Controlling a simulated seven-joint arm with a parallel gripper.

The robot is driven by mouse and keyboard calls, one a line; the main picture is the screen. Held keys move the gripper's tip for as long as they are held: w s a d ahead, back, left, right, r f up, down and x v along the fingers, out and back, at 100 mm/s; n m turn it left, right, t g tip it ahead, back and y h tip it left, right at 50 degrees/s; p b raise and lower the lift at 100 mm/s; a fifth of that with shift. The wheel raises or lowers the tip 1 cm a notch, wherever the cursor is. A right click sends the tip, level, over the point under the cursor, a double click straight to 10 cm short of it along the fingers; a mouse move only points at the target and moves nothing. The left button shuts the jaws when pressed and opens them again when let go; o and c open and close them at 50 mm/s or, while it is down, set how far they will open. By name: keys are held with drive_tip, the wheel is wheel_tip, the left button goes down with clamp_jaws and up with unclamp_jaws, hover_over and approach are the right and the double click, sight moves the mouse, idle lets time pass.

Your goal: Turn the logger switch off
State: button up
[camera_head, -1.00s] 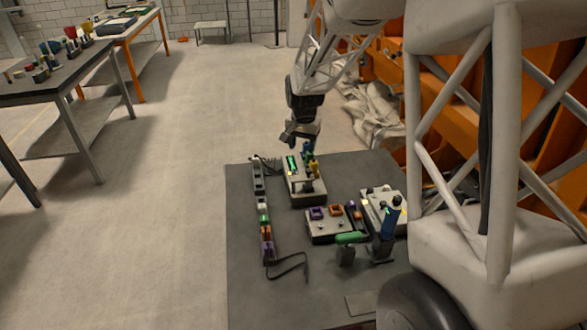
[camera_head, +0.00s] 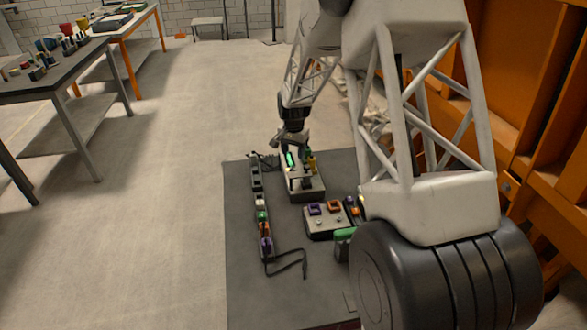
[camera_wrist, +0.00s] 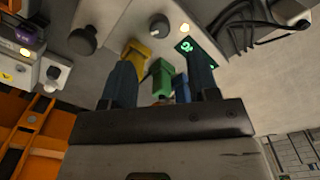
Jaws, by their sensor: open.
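A pale box (camera_head: 308,192) with a lit green display (camera_head: 290,160) stands at the far end of the dark table; no readable label marks it as the logger. In the wrist view the green display (camera_wrist: 186,46) sits beside the right finger. Yellow (camera_wrist: 136,52), green (camera_wrist: 162,70) and blue (camera_wrist: 181,88) parts stand close together, seen between the fingers. A dark knob (camera_wrist: 83,40) is left of them. My gripper (camera_head: 292,158) is open over this box, its fingers (camera_wrist: 163,78) apart. I cannot tell which part is the logger switch.
A strip of coloured plugs (camera_head: 262,217) runs along the left of the table (camera_head: 240,290). A second box (camera_head: 322,222) with purple and orange parts is nearer. Black cables (camera_wrist: 245,25) lie beside the far box. My arm hides the table's right side.

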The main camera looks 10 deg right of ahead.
sight(293, 169)
drive_tip(key=shift+f, duration=0.1)
drive_tip(key=shift+f, duration=3.8)
drive_tip(key=c, duration=0.9)
